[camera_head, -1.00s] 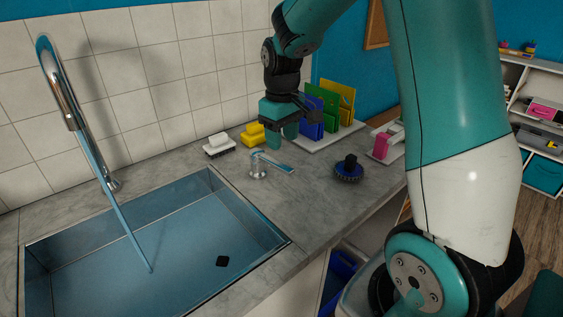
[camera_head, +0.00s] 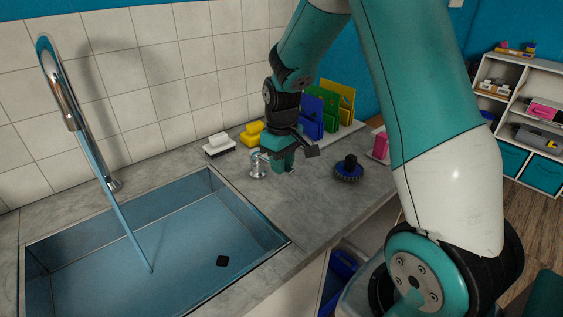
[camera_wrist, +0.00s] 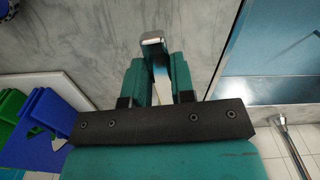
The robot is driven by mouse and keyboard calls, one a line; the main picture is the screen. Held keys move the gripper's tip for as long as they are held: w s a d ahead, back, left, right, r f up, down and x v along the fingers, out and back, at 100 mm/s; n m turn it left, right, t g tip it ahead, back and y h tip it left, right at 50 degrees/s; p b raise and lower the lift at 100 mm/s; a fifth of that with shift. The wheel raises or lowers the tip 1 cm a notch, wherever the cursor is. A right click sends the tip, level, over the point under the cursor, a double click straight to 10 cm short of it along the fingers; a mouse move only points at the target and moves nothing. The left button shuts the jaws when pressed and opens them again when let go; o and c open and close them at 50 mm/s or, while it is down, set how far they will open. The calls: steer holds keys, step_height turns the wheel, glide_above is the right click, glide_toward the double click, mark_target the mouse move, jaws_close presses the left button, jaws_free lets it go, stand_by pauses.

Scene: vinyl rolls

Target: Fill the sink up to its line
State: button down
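The sink (camera_head: 253,226) is a blue-tinted metal basin at the lower left. A chrome faucet (camera_head: 58,85) arches over it, and a thin stream (camera_head: 118,217) comes down from its spout into the basin. I cannot make out the water level or a fill line. A chrome tap lever (camera_head: 257,168) stands on the counter right of the sink. My gripper (camera_head: 281,163) is down at the lever's handle. In the wrist view the lever (camera_wrist: 153,40) runs between the two green fingers of my gripper (camera_wrist: 158,82); whether they press on it is unclear.
Along the wall are a white soap-like brush (camera_head: 218,145), a yellow sponge (camera_head: 251,134) and a rack of coloured boards (camera_head: 330,108). A dark blue round brush (camera_head: 349,168) stands right of my gripper. The front counter is clear.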

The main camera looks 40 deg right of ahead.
steer(key=shift+a+r+m+p, duration=0.15)
steer(key=shift+a+m+p, duration=0.15)
steer(key=shift+a+m, duration=0.4)
steer(key=shift+m, duration=0.2)
steer(key=c, duration=1)
jaws_free()
steer(key=shift+o, duration=0.2)
step_height(320, 180, up, 17)
steer(key=shift+r, duration=0.15)
